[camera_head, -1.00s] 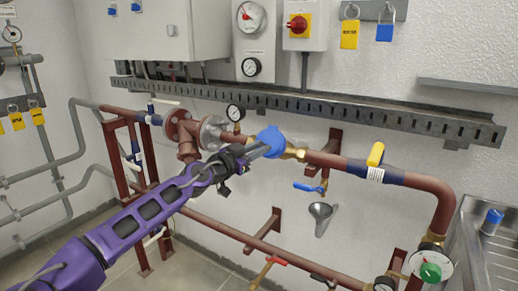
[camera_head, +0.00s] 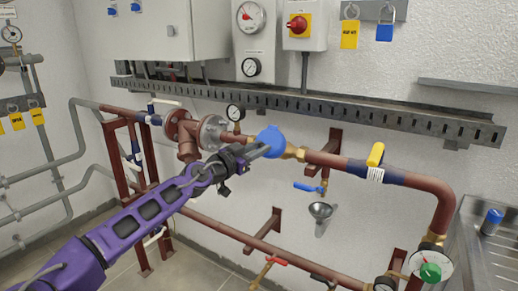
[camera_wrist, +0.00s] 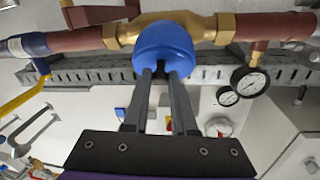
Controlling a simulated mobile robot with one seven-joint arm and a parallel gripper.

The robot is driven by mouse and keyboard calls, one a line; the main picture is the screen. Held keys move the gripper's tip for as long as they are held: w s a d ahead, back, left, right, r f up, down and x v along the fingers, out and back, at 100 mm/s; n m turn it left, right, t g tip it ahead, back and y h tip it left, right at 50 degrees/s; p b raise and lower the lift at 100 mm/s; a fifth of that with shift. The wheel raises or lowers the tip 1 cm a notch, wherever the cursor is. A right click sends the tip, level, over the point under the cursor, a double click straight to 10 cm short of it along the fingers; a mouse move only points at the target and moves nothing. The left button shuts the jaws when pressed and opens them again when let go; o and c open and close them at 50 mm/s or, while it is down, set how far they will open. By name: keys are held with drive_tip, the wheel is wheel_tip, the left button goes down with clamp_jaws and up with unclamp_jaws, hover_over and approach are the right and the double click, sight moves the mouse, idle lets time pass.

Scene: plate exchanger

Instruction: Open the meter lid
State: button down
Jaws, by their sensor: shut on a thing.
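The blue meter lid (camera_head: 271,140) sits on the brass meter body (camera_head: 293,152) in the upper pipe run. In the wrist view the lid (camera_wrist: 164,50) is a round blue cap in front of the brass body (camera_wrist: 122,35), and it looks closed. My gripper (camera_head: 262,150) reaches it from the lower left. Its two fingers (camera_wrist: 162,75) are close together and shut at the lid's edge. The fingertips are partly hidden by the lid, and the meter face is not visible.
A pressure gauge (camera_head: 235,113) stands on the pipe left of the lid. A slotted grey cable tray (camera_head: 330,110) runs along the wall above. A yellow-handled valve (camera_head: 376,155) is to the right. A blue-handled tap (camera_head: 308,187) and a funnel (camera_head: 321,211) are below.

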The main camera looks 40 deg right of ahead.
drive_tip(key=shift+r, duration=0.1)
drive_tip(key=g+y+p, duration=0.3)
drive_tip(key=y+p, duration=0.6)
drive_tip(key=p, duration=0.2)
approach(257, 138)
drive_tip(key=s+d, duration=0.3)
drive_tip(key=s, duration=0.1)
drive_tip(key=shift+w+d+r+n+g+y, duration=0.1)
drive_tip(key=shift+d+r+n+g+y, duration=0.45)
drive_tip(key=shift+y, duration=0.55)
drive_tip(key=shift+w+d+r+g+y, duration=0.15)
drive_tip(key=shift+d+r+g+y, duration=0.3)
drive_tip(key=shift+y, duration=0.5)
drive_tip(key=shift+w+d+r+g+y, duration=0.2)
drive_tip(key=shift+d+r+y, duration=0.35)
drive_tip(key=shift+y, duration=0.4)
drive_tip(key=shift+a+r, duration=0.1)
drive_tip(key=shift+r, duration=0.05)
drive_tip(key=c, duration=0.7)
unclamp_jaws()
